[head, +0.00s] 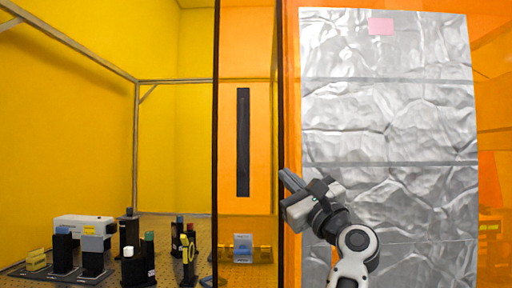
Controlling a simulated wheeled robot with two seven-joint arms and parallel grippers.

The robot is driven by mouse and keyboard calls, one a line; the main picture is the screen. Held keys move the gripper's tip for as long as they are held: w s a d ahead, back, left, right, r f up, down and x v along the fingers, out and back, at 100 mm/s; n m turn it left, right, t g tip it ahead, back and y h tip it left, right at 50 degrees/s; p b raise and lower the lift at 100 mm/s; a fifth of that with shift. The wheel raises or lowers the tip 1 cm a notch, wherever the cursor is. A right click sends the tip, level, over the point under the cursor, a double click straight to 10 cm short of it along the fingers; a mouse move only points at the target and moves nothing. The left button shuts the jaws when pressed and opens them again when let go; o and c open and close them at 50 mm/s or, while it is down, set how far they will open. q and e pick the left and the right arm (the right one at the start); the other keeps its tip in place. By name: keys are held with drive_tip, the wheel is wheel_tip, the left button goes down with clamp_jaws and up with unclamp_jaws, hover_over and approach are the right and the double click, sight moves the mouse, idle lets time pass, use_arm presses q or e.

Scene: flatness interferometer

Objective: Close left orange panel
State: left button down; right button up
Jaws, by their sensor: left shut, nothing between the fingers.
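The left orange panel (229,170) is a translucent sheet with a dark vertical edge and a long black handle strip (243,142). It stands upright near the middle of the head view. The space to its left is open. My left gripper (286,187) is shut and empty, pointing up and left. In the picture it lies just right of the panel's right edge, below and right of the handle strip; I cannot tell whether it touches anything. My right gripper is out of view.
Crinkled silver foil (390,120) with a pink note (381,27) covers much of the right side behind my arm. Left of the panel, a perforated optical table (170,225) carries a white box (84,226) and several dark optic mounts. Yellow walls and frame bars surround it.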

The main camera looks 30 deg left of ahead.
use_arm(q)
wheel_tip(320, 180, up, 6)
drive_tip(key=s+d+n+g+h+b, duration=0.1)
drive_tip(key=s+n+g+h+b, duration=0.15)
drive_tip(key=n, duration=0.55)
drive_tip(key=n+t+h, duration=0.2)
drive_tip(key=n+h, duration=0.1)
drive_tip(key=h, duration=0.1)
approach(255, 127)
drive_tip(key=w+a+p, duration=0.2)
drive_tip(key=w, duration=0.1)
drive_tip(key=shift+a+f, duration=0.15)
drive_tip(key=shift+f, duration=0.1)
drive_tip(key=shift+s+a+f, duration=0.1)
drive_tip(key=shift+s+a, duration=0.8)
drive_tip(key=shift+s, duration=0.05)
drive_tip(key=shift+s+a, duration=0.35)
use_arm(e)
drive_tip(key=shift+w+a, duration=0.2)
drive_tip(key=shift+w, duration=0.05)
use_arm(q)
drive_tip(key=shift+a, duration=0.1)
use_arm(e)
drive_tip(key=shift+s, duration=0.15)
